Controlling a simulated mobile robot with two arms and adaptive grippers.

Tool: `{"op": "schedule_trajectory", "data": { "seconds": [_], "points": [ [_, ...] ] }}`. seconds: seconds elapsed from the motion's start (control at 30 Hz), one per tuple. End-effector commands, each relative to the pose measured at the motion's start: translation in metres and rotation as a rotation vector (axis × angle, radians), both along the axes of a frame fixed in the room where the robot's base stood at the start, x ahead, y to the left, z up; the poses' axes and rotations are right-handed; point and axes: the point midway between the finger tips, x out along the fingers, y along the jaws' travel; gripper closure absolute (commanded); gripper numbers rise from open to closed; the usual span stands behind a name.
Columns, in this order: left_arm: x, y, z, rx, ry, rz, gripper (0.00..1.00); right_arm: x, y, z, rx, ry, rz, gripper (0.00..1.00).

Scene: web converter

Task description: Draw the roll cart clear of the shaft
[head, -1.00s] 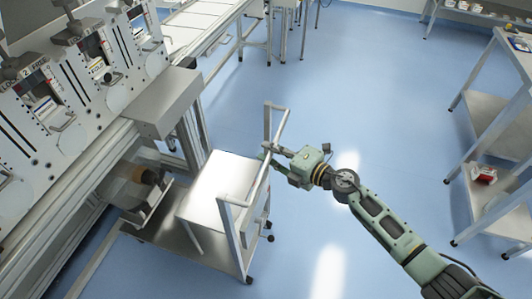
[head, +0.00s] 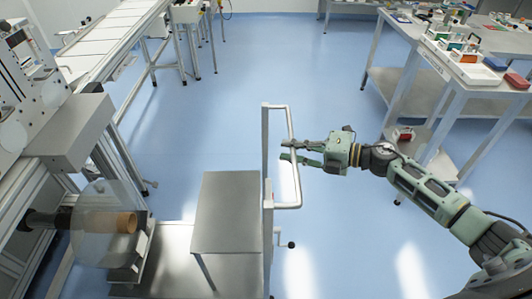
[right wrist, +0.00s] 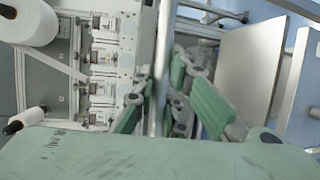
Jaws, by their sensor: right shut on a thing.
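The roll cart has a grey raised top (head: 226,212), a low deck (head: 180,246) and a tubular handle frame (head: 266,140) on its right side. The shaft (head: 48,220) sticks out from the machine at the left, with a brown core (head: 126,222) at its end and a translucent disc (head: 92,228) around it. A cradle (head: 140,258) on the cart's left end stands below the core; I cannot tell whether they touch. My right gripper (head: 286,154) is shut on the cart's handle bar, which also crosses between its green fingers in the right wrist view (right wrist: 162,70).
The machine frame (head: 68,135) stands close along the left. A conveyor (head: 105,40) runs at the back left. A workbench with trays (head: 465,70) stands at the right behind my arm. Blue floor (head: 270,60) is open beyond the cart and to its right.

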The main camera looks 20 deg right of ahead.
Motion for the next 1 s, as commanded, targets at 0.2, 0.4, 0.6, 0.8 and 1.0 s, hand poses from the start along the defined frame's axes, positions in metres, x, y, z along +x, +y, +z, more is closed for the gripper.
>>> {"op": "schedule_trajectory", "data": {
  "seconds": [0.2, 0.4, 0.6, 0.8, 1.0],
  "points": [
    [-0.002, 0.001, -0.027, 0.002, 0.003, 0.0, 1.0, -0.018, -0.066, -0.007, -0.016, 0.001, -0.013, 1.0],
    [-0.006, 0.001, -0.043, 0.002, 0.009, 0.0, 1.0, -0.032, -0.112, -0.004, -0.015, 0.0, -0.014, 1.0],
    [-0.009, 0.001, -0.053, 0.003, 0.013, 0.0, 1.0, -0.043, -0.143, -0.002, -0.009, -0.003, -0.009, 1.0],
    [-0.009, 0.001, -0.058, 0.003, 0.013, 0.0, 1.0, -0.05, -0.159, 0.0, -0.006, -0.004, -0.004, 1.0],
    [-0.009, 0.002, -0.059, 0.003, 0.013, 0.0, 1.0, -0.052, -0.165, 0.001, -0.006, -0.005, -0.003, 1.0]
  ]
}}
